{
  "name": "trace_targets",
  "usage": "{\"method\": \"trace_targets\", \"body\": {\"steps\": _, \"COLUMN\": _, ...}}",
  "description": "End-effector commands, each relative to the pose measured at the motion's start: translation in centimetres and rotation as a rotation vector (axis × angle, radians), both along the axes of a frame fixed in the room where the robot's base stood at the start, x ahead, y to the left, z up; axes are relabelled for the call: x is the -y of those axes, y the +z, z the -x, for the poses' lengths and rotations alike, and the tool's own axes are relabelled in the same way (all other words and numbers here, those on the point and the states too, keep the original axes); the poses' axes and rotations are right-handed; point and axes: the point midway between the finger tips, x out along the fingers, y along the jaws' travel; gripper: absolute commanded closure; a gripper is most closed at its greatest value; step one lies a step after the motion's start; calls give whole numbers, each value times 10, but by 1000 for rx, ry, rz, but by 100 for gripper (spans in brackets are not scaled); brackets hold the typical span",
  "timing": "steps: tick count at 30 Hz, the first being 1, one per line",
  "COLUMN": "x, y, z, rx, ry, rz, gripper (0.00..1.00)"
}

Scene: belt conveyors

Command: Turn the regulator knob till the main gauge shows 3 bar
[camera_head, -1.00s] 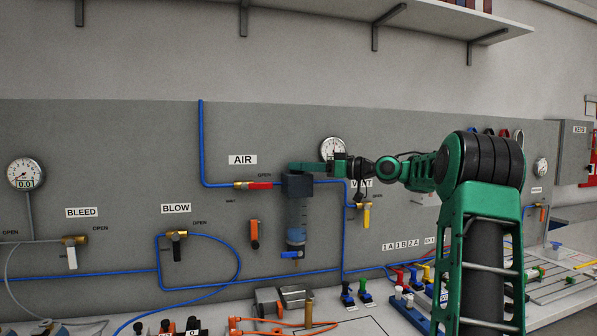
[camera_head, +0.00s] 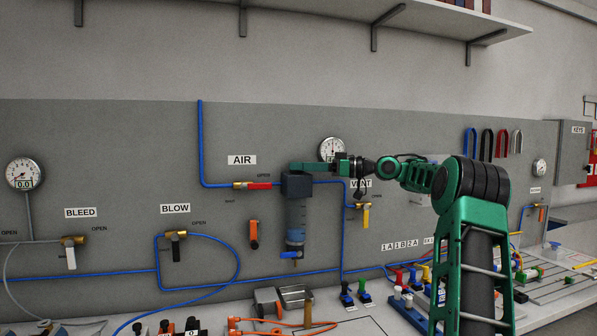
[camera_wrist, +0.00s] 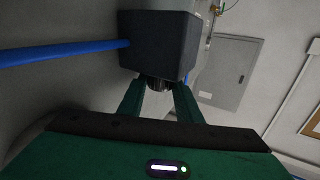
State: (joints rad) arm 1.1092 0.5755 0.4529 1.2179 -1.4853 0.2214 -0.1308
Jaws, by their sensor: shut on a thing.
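A blue pipe (camera_head: 202,140) runs close by. A shelf (camera_head: 330,15) hangs above.

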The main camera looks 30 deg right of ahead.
Motion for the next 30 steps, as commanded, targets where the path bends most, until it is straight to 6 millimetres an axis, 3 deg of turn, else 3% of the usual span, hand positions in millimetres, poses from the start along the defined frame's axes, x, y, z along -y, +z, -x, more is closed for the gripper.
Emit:
{"method": "trace_targets", "body": {"steps": 1, "x": 3, "y": 1, "z": -1, "rx": 2, "ry": -8, "rz": -2, "gripper": 91}}
{"method": "trace_targets", "body": {"steps": 2, "x": 3, "y": 1, "z": -1, "rx": 2, "ry": -8, "rz": -2, "gripper": 66}}
{"method": "trace_targets", "body": {"steps": 4, "x": 3, "y": 1, "z": -1, "rx": 2, "ry": -8, "rz": -2, "gripper": 50}}
{"method": "trace_targets", "body": {"steps": 17, "x": 4, "y": 0, "z": 1, "rx": 0, "ry": -6, "rz": -2, "gripper": 50}}
{"method": "trace_targets", "body": {"steps": 30, "x": 46, "y": 0, "z": 41, "rx": 2, "ry": -8, "rz": -3, "gripper": 50}}
